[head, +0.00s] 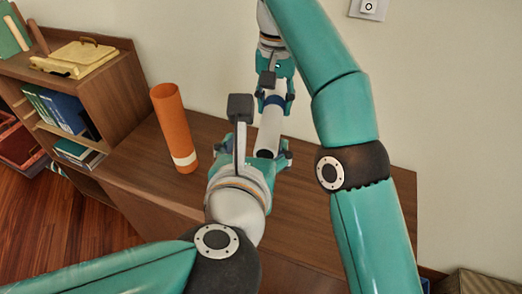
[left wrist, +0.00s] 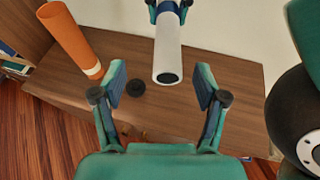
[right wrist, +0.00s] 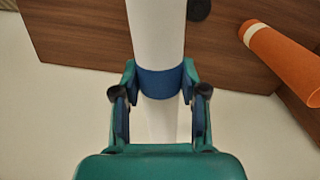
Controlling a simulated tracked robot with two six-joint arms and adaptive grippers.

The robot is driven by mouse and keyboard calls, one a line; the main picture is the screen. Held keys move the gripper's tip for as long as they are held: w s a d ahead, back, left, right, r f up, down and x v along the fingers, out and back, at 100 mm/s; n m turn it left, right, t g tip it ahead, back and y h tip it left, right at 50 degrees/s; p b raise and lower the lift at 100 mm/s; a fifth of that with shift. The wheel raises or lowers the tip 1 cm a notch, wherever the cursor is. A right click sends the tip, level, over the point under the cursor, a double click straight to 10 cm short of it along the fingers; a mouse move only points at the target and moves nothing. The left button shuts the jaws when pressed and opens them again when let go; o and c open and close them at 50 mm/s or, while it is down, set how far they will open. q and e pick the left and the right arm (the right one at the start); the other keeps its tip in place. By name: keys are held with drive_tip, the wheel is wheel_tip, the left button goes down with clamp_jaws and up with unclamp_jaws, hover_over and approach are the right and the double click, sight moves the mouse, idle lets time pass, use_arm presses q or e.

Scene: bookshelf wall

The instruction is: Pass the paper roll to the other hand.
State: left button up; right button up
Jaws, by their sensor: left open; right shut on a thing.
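The paper roll (head: 270,128) is a white tube with a dark blue band, also seen in the left wrist view (left wrist: 168,50) and right wrist view (right wrist: 156,30). My right gripper (head: 275,101) is shut on it around the blue band (right wrist: 158,82). The roll's open end points towards my left gripper (head: 268,158). My left gripper is open and empty, its fingers spread to either side of that end in the left wrist view (left wrist: 160,84). I cannot tell whether the end is between the fingertips or just beyond them.
An orange tube with a pale band (head: 173,125) stands on the brown wooden cabinet top (head: 340,225), left of my grippers. A small black round object (left wrist: 136,88) lies on the top. A bookshelf (head: 110,90) with a yellow case (head: 78,58) is at left; the wall is behind.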

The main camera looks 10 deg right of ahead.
sight(270, 127)
use_arm(q)
drive_tip(key=shift+s+d+f, duration=0.15)
drive_tip(key=shift+s+d, duration=0.2)
drive_tip(key=shift+d, duration=0.05)
drive_tip(key=shift+f, duration=0.15)
drive_tip(key=x, duration=1.1)
drive_tip(key=shift+w+d+f, duration=0.15)
drive_tip(key=shift+w+d, duration=0.1)
drive_tip(key=shift+c, duration=0.3)
drive_tip(key=c, duration=1.1)
drive_tip(key=shift+c, duration=0.7)
use_arm(e)
drive_tip(key=o, duration=1.3)
